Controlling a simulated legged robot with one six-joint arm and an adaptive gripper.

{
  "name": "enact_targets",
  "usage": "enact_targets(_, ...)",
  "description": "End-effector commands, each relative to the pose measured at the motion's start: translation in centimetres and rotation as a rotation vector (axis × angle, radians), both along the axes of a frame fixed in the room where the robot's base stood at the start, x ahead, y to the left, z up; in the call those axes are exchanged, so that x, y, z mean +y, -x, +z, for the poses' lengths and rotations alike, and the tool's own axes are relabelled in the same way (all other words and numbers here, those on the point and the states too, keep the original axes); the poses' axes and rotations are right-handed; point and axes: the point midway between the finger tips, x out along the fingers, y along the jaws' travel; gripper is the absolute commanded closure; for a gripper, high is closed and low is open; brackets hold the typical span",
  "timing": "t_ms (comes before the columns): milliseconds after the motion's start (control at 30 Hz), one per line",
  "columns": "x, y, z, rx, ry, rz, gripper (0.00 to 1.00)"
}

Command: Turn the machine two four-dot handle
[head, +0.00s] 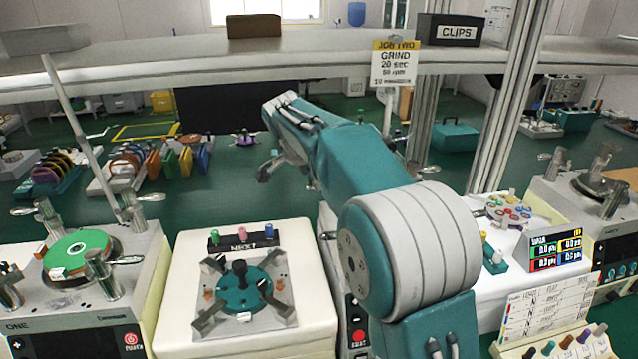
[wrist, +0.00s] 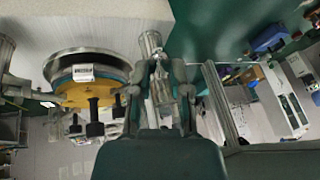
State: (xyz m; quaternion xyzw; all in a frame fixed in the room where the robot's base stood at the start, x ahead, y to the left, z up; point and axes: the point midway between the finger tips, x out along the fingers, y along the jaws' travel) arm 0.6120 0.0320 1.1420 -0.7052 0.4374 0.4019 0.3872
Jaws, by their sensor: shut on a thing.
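In the wrist view my gripper (wrist: 161,92) is shut on a metal handle (wrist: 159,80) that stands between its fingers. A metal post (wrist: 150,44) shows just beyond the handle. To its left is a round plate (wrist: 78,62) with a silver rim; a yellow disc (wrist: 72,95) with a barcode label and black knobs lies against it. I cannot make out dots on the handle. In the head view my arm covers most of the machine behind it; its front panel with a red button (head: 357,336) shows at the arm's left edge.
Machine one (head: 70,310) with a green disc stands at the left. A white stand marked NEXT (head: 240,246) holds a teal fixture. Another machine (head: 610,215) is at the right. A shelf (head: 300,58) with a hanging job card (head: 394,62) crosses above; metal uprights (head: 500,120) stand right.

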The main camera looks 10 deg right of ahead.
Motion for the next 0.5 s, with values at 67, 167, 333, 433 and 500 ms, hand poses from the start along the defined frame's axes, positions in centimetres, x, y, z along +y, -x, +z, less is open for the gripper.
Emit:
enact_targets(67, 0.4, -0.5, -0.4, 0.006, -0.002, -0.061, 1.0)
enact_targets(167, 0.5, -0.9, -0.3, 0.005, -0.002, -0.136, 1.0)
enact_targets(333, 0.6, -1.5, -0.3, 0.005, -0.003, -0.237, 1.0)
enact_targets(433, 0.6, -1.7, -0.4, 0.005, -0.003, -0.28, 1.0)
enact_targets(500, 0.6, -1.9, -0.3, 0.005, -0.003, -0.301, 1.0)
